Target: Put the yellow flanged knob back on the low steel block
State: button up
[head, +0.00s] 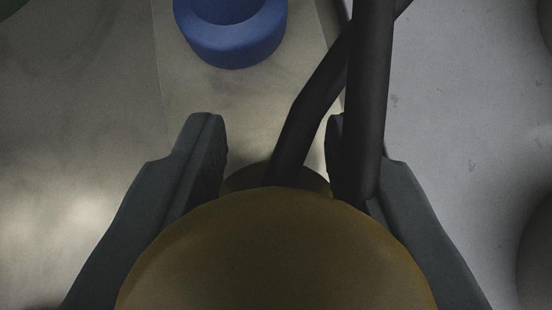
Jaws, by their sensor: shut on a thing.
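The yellow flanged knob (275,255) fills the bottom middle of the head view, its wide round part nearest the camera. A narrower part of it (245,180) shows just beyond, between the finger pads. My gripper (272,145) is shut on the knob, with one dark grey finger on each side. A brushed steel surface (225,120) lies below and ahead of the fingers, with a faint edge running down its left part. I cannot tell whether this is the low steel block. The knob's underside and any contact with the steel are hidden.
A blue ring-shaped part (232,52) sits on the steel at the top. Dark bent rods or cables (312,105) cross in front of the right finger and over the knob's far part. A pale grey surface (455,110) lies to the right. A green thing is cut off at top left.

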jog(key=shift+f, duration=0.5)
dwell(0.4)
jog(key=o, duration=1.2)
jog(key=v, duration=1.7)
jog(key=shift+s+r, duration=0.1)
jog(key=shift+r, duration=0.05)
